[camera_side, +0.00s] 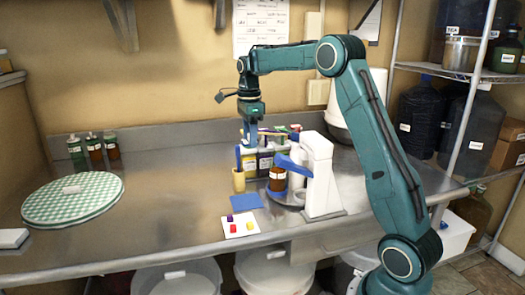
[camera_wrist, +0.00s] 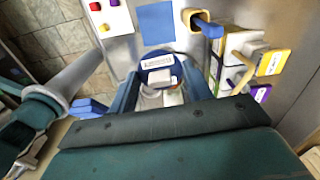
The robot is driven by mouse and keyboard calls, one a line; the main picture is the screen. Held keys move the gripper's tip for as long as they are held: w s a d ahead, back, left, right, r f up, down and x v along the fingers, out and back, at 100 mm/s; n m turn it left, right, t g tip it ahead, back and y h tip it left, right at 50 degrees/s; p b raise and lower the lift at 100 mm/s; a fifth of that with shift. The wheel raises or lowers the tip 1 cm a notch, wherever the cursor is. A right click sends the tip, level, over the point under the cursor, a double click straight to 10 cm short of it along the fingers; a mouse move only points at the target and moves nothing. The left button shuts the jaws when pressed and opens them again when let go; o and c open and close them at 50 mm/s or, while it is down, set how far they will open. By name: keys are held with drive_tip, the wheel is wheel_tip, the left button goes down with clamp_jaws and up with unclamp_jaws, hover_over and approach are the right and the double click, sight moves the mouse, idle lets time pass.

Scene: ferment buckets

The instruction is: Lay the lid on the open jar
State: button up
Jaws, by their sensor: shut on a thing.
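My gripper (camera_side: 250,140) is above the back of the counter, in front of the upright boxes. In the wrist view its blue fingers (camera_wrist: 162,76) are shut on a small pale piece (camera_wrist: 160,77), seemingly the lid's; the lid's full outline is unclear. A blue round shape with a white label (camera_wrist: 157,62) shows just beyond the fingertips. A brown jar with a white label (camera_side: 277,183) stands on a round plate below and right of my gripper in the side view. Its mouth is hidden beside a blue lever, so I cannot tell if it is open.
A white stand (camera_side: 319,180) with the blue lever rises right of the jar. A yellow cup (camera_side: 239,182), blue pad (camera_side: 246,202) and card with coloured pieces (camera_side: 240,225) lie to the left. Boxes (camera_side: 266,160) stand behind. A green checked round (camera_side: 72,205) lies far left; the counter between is clear.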

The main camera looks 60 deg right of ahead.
drive_tip(key=s+d+f, duration=0.1)
drive_tip(key=s+d, duration=0.5)
drive_tip(key=d, duration=0.1)
drive_tip(key=shift+d+f, duration=0.3)
drive_tip(key=shift+d, duration=0.05)
drive_tip(key=shift+f, duration=0.15)
drive_tip(key=shift+f, duration=2.45)
drive_tip(key=shift+f, duration=0.6)
idle(2.2)
drive_tip(key=o, duration=1)
drive_tip(key=shift+o, duration=0.6)
drive_tip(key=o, duration=0.4)
